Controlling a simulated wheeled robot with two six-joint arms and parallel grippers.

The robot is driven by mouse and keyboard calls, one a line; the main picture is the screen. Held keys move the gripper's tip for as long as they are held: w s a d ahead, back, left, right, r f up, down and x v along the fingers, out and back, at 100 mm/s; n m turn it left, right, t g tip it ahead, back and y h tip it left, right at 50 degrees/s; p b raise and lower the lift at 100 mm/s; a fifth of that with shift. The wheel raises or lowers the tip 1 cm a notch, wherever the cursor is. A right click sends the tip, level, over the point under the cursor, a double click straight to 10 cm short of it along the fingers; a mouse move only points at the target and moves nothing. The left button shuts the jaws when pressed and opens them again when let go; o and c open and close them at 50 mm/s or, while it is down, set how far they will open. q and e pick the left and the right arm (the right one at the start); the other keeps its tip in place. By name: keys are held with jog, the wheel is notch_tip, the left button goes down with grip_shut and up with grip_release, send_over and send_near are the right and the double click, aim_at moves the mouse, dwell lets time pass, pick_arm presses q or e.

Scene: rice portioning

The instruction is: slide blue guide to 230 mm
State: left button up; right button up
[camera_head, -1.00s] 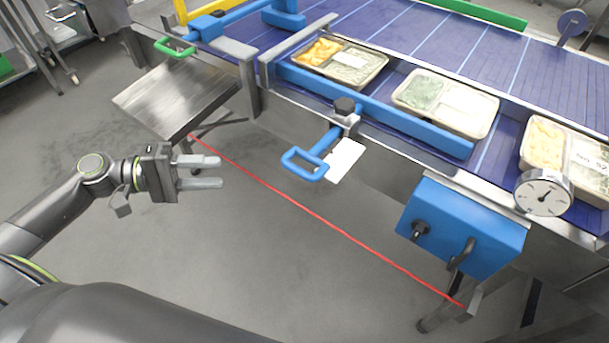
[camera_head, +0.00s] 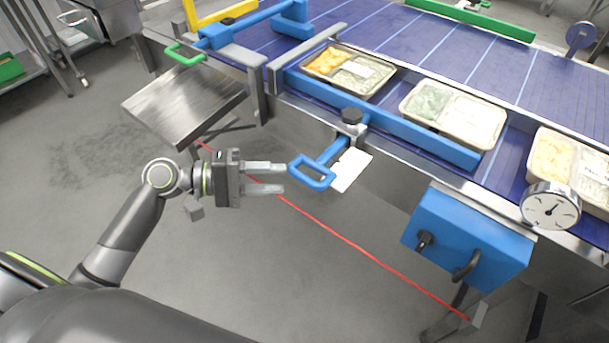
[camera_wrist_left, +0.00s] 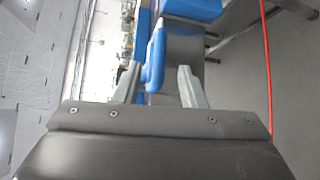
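The blue guide (camera_head: 400,122) is a long rail along the near side of the conveyor. In the left wrist view the blue handle (camera_wrist_left: 155,58) shows ahead, between the open fingers (camera_wrist_left: 160,85). My right gripper is not in view.
Several food trays (camera_head: 452,114) stand on the blue belt (camera_head: 405,50) behind the guide. A blue box (camera_head: 467,240) with a knob and a dial gauge (camera_head: 550,205) are at the right. A steel shelf (camera_head: 183,103) is at the left. A red cord (camera_head: 350,243) runs below the handle.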

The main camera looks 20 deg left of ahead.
aim_at(298, 179)
pick_arm(q)
jog(key=shift+p+x, duration=0.4)
jog(key=shift+x, duration=2.95)
jog(key=shift+c, duration=0.5)
grip_shut()
